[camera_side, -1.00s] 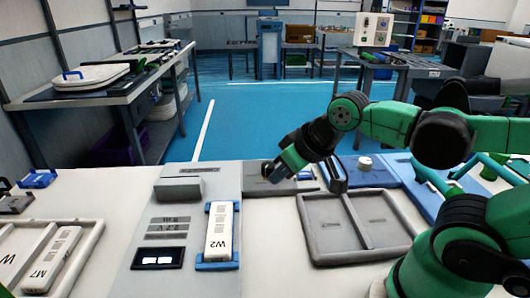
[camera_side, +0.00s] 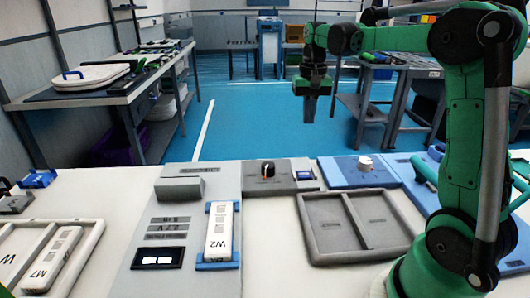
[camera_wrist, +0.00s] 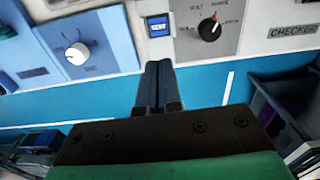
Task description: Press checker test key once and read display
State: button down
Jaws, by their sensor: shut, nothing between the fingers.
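The blue test key (camera_wrist: 157,26), marked TEST, sits beside a black selector knob (camera_wrist: 210,27) on a grey panel (camera_side: 283,186). The key also shows in the side view (camera_side: 305,175), right of the knob. The checker (camera_side: 142,210) is a grey board with a dark display (camera_side: 158,257) showing two white blocks. A white module W2 (camera_side: 220,232) lies in a blue cradle on it. The CHECKER label (camera_wrist: 293,30) shows in the wrist view. My gripper (camera_side: 310,120) is shut and empty, pointing down, raised well above the bench and apart from the key, which it does not cover.
A blue box (camera_side: 357,177) with a white dial stands right of the panel. A grey two-part tray (camera_side: 318,243) lies in front. A white tray (camera_side: 92,245) with module M7 is at left. Blue floor (camera_side: 240,125) shows behind the bench.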

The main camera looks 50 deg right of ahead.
aim_at(304, 173)
jog(key=shift+d, duration=0.3)
jog(key=shift+f, duration=0.1)
notch_tip(304, 173, down, 14)
dwell(0.6)
jog(key=shift+f, duration=0.1)
jog(key=shift+f, duration=0.7)
jog(key=shift+r, duration=4.4)
